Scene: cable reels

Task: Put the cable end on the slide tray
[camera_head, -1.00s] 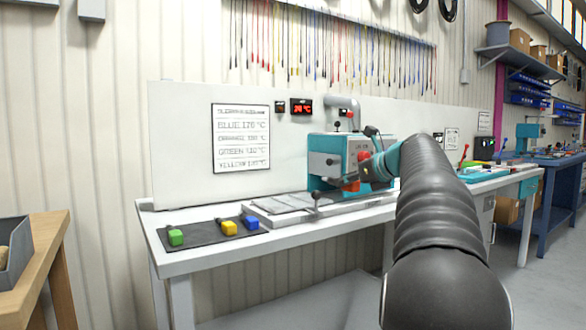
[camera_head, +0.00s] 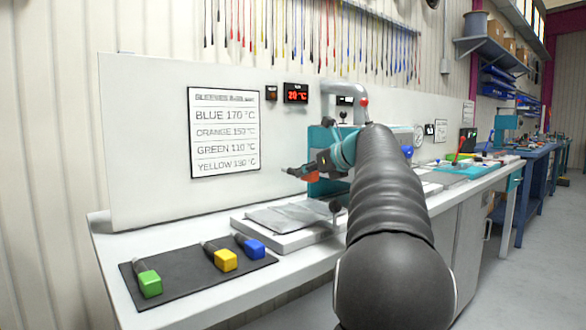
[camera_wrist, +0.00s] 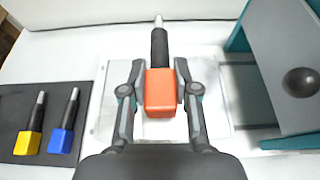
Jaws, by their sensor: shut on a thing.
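My gripper (camera_wrist: 160,88) is shut on the orange block (camera_wrist: 160,93) of a cable end. In the wrist view a black sleeve and grey tip extend from the block away from me. The orange block also shows in the head view (camera_head: 309,177), above the bench and in front of the wall panel. The slide tray (camera_head: 283,216), a flat grey metal plate on a pale base, lies in front of the teal machine (camera_head: 322,140). In the wrist view, the held piece appears over the tray (camera_wrist: 118,76), apparently raised above it. My arm hides part of the machine.
A dark mat (camera_head: 180,285) at the bench's left holds green (camera_head: 150,283), yellow (camera_head: 226,260) and blue (camera_head: 254,249) cable ends. A dark knob (camera_head: 335,206) stands beside the tray. A temperature sign (camera_head: 224,132) and red display (camera_head: 297,93) are on the panel.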

